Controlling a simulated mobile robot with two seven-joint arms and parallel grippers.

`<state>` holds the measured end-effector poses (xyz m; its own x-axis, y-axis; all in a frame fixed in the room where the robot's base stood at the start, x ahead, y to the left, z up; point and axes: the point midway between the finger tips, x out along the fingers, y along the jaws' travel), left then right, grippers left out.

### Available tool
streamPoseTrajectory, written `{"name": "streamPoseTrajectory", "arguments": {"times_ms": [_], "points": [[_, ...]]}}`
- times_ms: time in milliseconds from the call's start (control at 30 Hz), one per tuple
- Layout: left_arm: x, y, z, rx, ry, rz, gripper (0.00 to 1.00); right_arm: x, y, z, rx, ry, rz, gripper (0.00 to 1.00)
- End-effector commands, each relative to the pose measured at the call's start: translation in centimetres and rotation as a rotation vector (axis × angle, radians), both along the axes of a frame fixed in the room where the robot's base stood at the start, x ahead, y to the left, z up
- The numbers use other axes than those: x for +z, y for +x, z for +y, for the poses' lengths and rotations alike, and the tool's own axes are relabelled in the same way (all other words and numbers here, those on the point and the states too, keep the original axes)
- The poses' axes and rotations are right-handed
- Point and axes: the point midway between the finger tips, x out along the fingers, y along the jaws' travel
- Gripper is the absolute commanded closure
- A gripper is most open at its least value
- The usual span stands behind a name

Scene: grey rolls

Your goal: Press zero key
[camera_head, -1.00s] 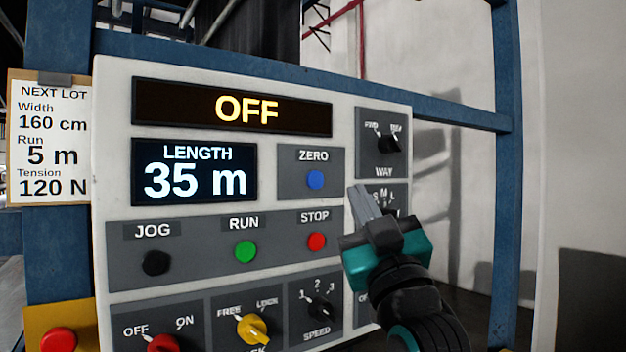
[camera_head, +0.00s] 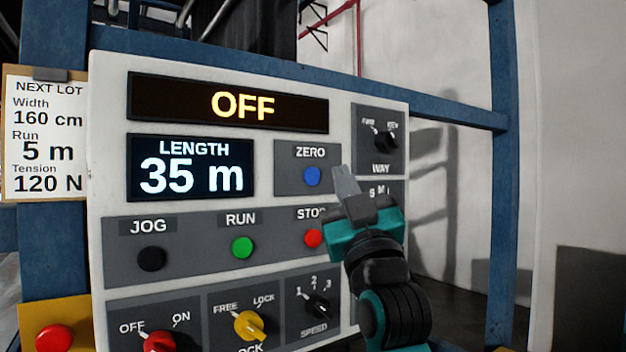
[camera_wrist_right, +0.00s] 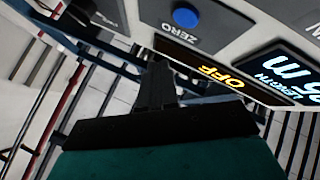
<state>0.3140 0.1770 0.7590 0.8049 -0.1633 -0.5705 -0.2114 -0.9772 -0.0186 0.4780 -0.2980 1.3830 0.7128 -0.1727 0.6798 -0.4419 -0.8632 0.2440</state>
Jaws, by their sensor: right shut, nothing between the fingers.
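The blue ZERO key (camera_head: 312,176) sits on a grey plate in the upper right part of the white control panel (camera_head: 110,215). It also shows in the right wrist view (camera_wrist_right: 185,17), above the fingertips. My right gripper (camera_head: 342,174) is shut and empty. Its fingertips are just to the right of the key in the head view. A gap shows between the tips and the key in the right wrist view. The display (camera_head: 190,168) reads LENGTH 35 m, and the display above it (camera_head: 228,103) reads OFF. My left gripper is not in view.
The red STOP button (camera_head: 313,238) is partly beside my right gripper. The green RUN button (camera_head: 243,248) and black JOG button (camera_head: 152,259) are to its left. The WAY knob (camera_head: 385,141) is above right. A lot sheet (camera_head: 45,135) hangs at left.

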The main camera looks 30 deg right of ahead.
Motion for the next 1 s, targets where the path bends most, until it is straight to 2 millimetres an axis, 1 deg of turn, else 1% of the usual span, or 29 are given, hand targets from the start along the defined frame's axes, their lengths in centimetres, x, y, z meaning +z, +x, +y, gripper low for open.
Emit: {"name": "streamPoseTrajectory", "arguments": {"times_ms": [33, 133, 333, 500, 1000], "points": [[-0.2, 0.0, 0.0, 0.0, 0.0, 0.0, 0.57, 0.0, 0.8, 0.1, 0.001, 0.0, -0.001, 1.0], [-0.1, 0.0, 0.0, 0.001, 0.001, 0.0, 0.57, 0.1, 2.1, 0.2, 0.001, 0.0, 0.0, 1.0], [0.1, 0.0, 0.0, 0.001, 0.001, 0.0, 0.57, 0.1, 3.7, 0.4, 0.001, 0.0, 0.0, 1.0], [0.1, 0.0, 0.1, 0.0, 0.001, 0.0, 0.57, 0.0, 4.2, 0.4, 0.001, -0.001, -0.001, 1.0], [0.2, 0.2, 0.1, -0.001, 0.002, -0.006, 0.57, 0.0, 4.1, 0.4, 0.002, 0.0, -0.001, 1.0]]}}
